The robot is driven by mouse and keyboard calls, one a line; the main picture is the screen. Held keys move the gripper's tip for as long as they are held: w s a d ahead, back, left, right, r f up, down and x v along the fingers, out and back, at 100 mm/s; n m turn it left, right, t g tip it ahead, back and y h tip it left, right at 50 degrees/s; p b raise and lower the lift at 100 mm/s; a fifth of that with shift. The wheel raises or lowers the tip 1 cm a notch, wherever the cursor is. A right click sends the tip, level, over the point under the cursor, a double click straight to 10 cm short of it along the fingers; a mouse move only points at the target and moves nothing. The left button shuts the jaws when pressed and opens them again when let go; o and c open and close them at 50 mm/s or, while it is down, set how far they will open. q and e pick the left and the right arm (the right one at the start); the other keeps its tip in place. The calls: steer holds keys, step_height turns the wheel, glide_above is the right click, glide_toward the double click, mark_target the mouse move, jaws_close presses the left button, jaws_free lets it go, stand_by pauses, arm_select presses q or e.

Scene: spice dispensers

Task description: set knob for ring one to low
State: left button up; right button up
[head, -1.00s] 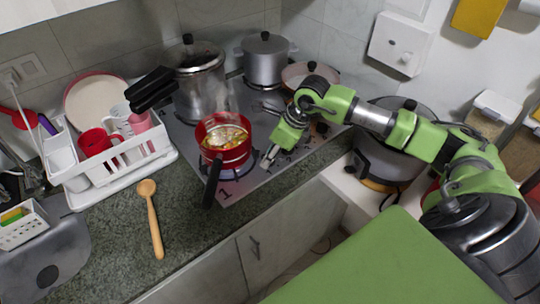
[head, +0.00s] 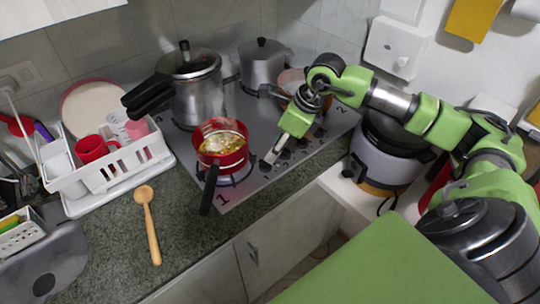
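The stovetop (head: 239,190) has a "1" printed at its front left corner and a "2" near its right end. A row of dark knobs (head: 283,155) runs along its front right part. A red saucepan (head: 221,148) with food sits on the ring nearest the "1". My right gripper (head: 270,158) points down at the knob nearest the "1" end, close to the pan. Its fingers cover part of that knob, so I cannot tell contact or the knob's setting. Whether the fingers are open is unclear. My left gripper is not in view.
A pressure cooker (head: 195,92) and a steel pot (head: 262,65) stand at the back of the stove. A wooden spoon (head: 149,225) lies on the counter, beside a white dish rack (head: 110,172). A rice cooker (head: 385,155) stands right of the stove.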

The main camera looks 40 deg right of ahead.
steer(key=v, duration=0.5)
steer(key=shift+f, duration=0.1)
stand_by(0.4)
